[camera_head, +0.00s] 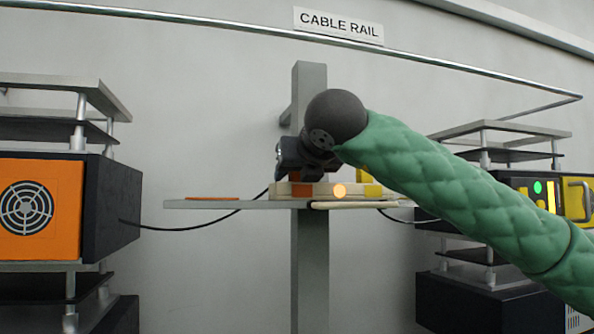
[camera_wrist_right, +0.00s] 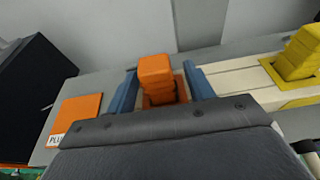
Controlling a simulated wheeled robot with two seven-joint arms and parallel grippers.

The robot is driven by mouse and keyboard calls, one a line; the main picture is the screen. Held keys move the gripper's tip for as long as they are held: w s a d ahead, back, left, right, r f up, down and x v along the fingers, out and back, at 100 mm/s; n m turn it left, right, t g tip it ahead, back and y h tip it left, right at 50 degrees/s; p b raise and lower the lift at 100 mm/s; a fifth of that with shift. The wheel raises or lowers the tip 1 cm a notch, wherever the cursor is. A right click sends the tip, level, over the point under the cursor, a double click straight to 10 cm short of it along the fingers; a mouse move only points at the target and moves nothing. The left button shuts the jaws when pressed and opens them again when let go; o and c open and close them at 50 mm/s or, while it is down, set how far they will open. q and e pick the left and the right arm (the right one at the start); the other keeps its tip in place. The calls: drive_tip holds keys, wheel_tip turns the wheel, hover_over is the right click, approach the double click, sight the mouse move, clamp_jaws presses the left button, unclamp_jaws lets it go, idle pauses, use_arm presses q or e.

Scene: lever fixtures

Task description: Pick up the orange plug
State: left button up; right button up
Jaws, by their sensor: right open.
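The orange plug (camera_wrist_right: 156,70) stands upright in an orange-edged socket of the pale holder (camera_wrist_right: 240,80) in the right wrist view. My right gripper (camera_wrist_right: 163,84) is open, with one blue finger on each side of the plug. A small gap shows beside the fingers; whether either one touches it I cannot tell. In the head view my right gripper (camera_head: 282,164) is over the left end of the holder (camera_head: 322,190) and hides the plug. My left gripper is not in view.
A yellow plug (camera_wrist_right: 300,52) stands in the holder to the right. A flat orange pad (camera_wrist_right: 80,112) lies on the shelf to the left. An orange-fronted box (camera_head: 40,208) is at left and a black-and-yellow unit (camera_head: 545,195) at right. Black cables hang beside the shelf (camera_head: 245,204).

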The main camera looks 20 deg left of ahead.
drive_tip(key=shift+w+a, duration=0.1)
drive_tip(key=shift+c, duration=0.2)
drive_tip(key=c, duration=1)
drive_tip(key=shift+c, duration=0.2)
